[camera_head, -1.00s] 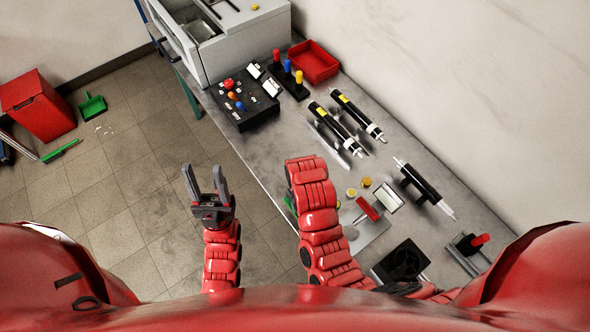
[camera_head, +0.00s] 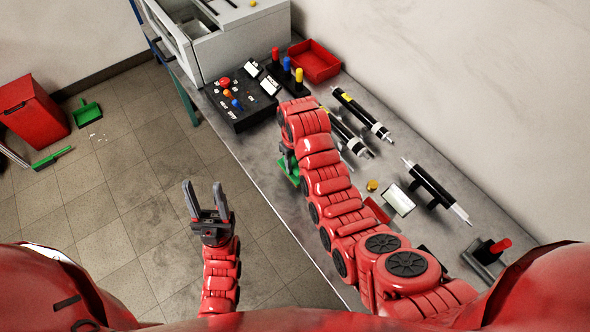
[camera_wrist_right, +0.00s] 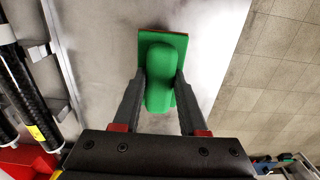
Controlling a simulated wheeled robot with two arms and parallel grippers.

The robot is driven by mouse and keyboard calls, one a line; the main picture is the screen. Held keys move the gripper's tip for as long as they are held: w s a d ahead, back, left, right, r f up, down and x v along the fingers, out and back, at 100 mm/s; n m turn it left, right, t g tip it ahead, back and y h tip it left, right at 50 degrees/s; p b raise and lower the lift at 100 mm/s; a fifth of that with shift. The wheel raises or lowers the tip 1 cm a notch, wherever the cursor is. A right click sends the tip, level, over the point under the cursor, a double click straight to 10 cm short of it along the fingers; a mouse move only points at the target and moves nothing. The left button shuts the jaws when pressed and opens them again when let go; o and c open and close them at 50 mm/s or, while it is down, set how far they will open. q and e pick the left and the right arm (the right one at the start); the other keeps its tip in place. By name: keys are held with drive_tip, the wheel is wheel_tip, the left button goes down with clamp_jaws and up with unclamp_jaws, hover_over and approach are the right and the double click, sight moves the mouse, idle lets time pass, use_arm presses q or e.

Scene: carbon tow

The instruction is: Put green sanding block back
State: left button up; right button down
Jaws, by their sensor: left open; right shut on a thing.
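The green sanding block (camera_wrist_right: 158,85) has a raised rounded grip on a flat green base with a thin brown edge. My right gripper (camera_wrist_right: 160,88) is shut on its grip, with one finger on each side. In the head view the block (camera_head: 289,168) shows only in part beside my right gripper (camera_head: 287,158), near the front edge of the bench; my right arm hides the rest. Whether the base touches the bench I cannot tell. My left gripper (camera_head: 205,199) is open and empty over the floor, left of the bench.
On the grey bench (camera_head: 255,157) stand a black control box (camera_head: 243,103), a red tray (camera_head: 314,61), black cylindrical tools (camera_head: 361,112) and a red-handled tool (camera_head: 490,250). A grey machine (camera_head: 228,38) stands at the far end. Bare bench lies left of my right arm.

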sight(295, 170)
wheel_tip(295, 170, down, 3)
drive_tip(key=shift+r+p, duration=0.15)
drive_tip(key=shift+p, duration=0.7)
drive_tip(key=shift+f, duration=0.2)
drive_tip(key=shift+f, duration=0.1)
drive_tip(key=shift+f+b, duration=0.15)
drive_tip(key=shift+b, duration=0.15)
drive_tip(key=shift+c, duration=2.2)
unclamp_jaws()
